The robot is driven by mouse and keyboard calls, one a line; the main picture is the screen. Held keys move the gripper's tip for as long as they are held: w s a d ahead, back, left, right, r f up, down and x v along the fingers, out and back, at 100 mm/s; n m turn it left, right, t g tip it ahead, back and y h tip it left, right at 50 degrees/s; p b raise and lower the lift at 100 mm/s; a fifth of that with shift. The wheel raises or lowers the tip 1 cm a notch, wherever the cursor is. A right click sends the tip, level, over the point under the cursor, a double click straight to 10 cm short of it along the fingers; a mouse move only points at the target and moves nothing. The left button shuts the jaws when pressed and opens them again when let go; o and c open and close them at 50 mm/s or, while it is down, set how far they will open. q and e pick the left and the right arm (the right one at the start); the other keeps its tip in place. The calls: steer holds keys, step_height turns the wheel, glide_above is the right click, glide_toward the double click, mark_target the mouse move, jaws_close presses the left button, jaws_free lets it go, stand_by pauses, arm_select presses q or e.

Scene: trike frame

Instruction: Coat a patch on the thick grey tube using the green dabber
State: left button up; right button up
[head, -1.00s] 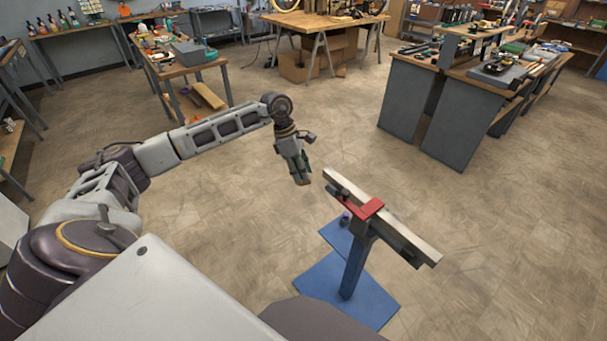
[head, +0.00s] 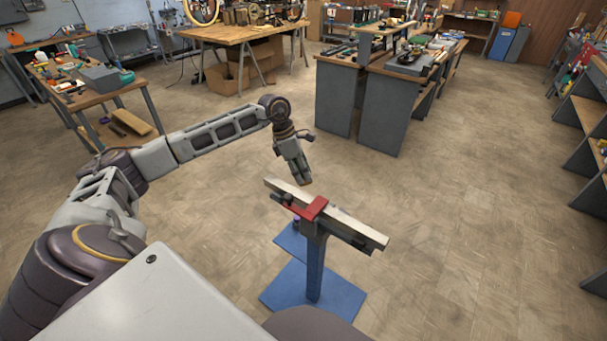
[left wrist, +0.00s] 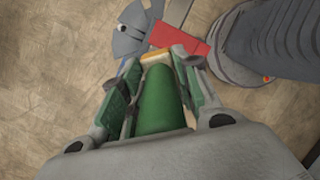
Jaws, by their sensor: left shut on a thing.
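My left gripper (head: 304,181) points down, just behind the bar on the stand in the head view. In the left wrist view its fingers (left wrist: 156,62) are closed around the green dabber (left wrist: 158,105), with a yellowish tip at the far end. A long pale bar (head: 345,222), dark along its lower side, lies across the work stand (head: 315,270) under a red clamp (head: 313,209). I cannot tell for certain whether this bar is the thick grey tube. The red part also shows in the left wrist view (left wrist: 190,39). Contact between dabber and bar cannot be seen. My right gripper is out of view.
The stand rests on a blue base plate (head: 335,300). Grey cabinets (head: 385,110) with tools stand behind it. A wooden workbench (head: 240,32) is at the back, a small side table (head: 95,95) at left, and shelves (head: 590,110) at right. Floor around the stand is clear.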

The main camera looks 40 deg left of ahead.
arm_select(q)
steer(key=shift+w+d, duration=0.3)
steer(key=shift+d, duration=0.05)
steer(key=shift+f, duration=0.1)
